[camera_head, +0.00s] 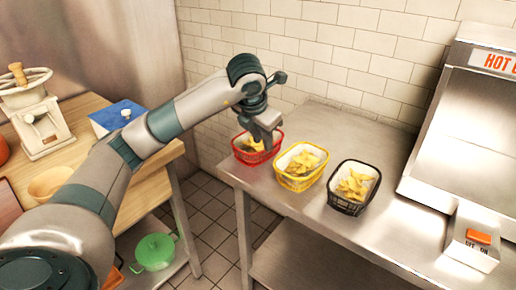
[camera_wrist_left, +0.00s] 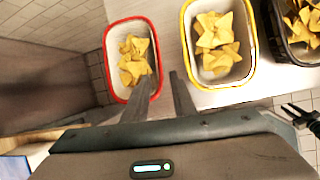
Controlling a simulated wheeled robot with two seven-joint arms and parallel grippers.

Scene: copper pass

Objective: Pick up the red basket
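The red basket (camera_head: 253,155) stands at the left end of the steel counter, with yellow chips in a pale liner. In the left wrist view the red basket (camera_wrist_left: 130,22) is just beyond my fingers. My left gripper (camera_head: 264,133) hangs over the basket in the head view and hides part of its back. In the left wrist view my left gripper (camera_wrist_left: 165,76) has its two fingers apart with nothing between them. The left finger overlaps the basket's lower right side; the right finger appears just outside its rim. I cannot tell whether they touch. My right gripper is not identifiable.
A yellow basket (camera_head: 290,183) and a black basket (camera_head: 347,209) stand to the right, close by. A tiled wall (camera_head: 300,50) rises behind. A wooden table (camera_head: 140,165) with a blue box (camera_head: 117,116) is left. A dark pronged part (camera_wrist_left: 300,115) is unclear.

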